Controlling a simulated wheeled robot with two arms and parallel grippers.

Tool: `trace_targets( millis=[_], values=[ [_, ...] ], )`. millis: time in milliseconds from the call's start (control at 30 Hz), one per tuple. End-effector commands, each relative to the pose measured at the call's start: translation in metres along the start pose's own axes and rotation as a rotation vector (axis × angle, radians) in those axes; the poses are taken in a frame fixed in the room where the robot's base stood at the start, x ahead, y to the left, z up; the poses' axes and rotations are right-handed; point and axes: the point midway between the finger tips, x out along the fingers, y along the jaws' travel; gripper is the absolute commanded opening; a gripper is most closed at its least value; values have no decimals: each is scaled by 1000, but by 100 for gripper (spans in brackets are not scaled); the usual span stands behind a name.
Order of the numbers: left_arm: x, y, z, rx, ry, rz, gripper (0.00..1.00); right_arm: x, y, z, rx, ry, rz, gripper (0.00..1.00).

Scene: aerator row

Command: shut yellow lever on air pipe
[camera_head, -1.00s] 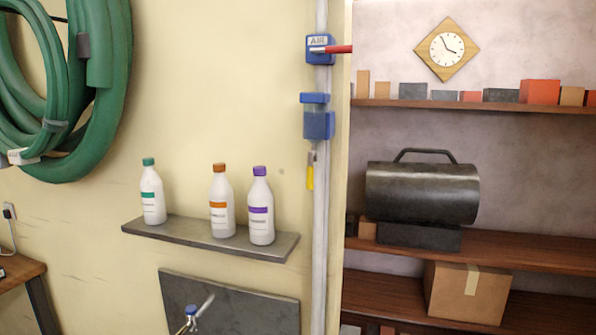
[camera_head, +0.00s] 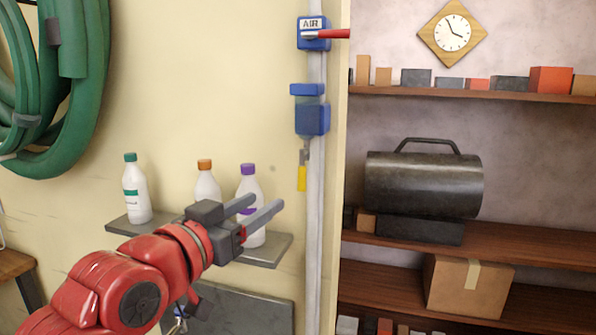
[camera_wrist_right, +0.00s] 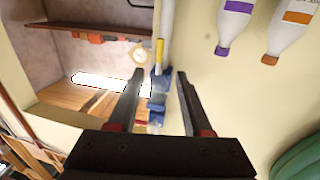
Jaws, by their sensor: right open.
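The yellow lever (camera_head: 302,178) hangs straight down beside the grey air pipe (camera_head: 316,220), below the blue fitting (camera_head: 311,120). My right gripper (camera_head: 265,202) is open and empty, left of the lever and slightly lower in the head view, its fingers pointing right towards the pipe. They are apart from the lever. In the right wrist view, which appears upside down, the yellow lever (camera_wrist_right: 160,50) and blue fitting (camera_wrist_right: 158,78) appear in line with the gap between the open fingers. My left gripper is not in view.
A blue AIR valve (camera_head: 313,34) with a red handle (camera_head: 332,33) is higher on the pipe. Bottles stand on a wall shelf (camera_head: 272,250) behind my right gripper. A green hose (camera_head: 85,90) hangs left. Wooden shelves (camera_head: 480,240) with a heater (camera_head: 423,186) are right of the pipe.

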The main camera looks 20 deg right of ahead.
Motion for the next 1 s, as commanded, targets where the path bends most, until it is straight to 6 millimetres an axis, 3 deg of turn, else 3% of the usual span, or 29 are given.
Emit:
trace_targets(
  millis=[167,700,1000],
  values=[
    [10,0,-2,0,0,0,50,20,3,-3,2,-6,8,50],
    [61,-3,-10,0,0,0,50,141,3,-5,0,-2,7,50],
    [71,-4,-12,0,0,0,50,172,2,-2,2,-1,4,50]
  ],
)
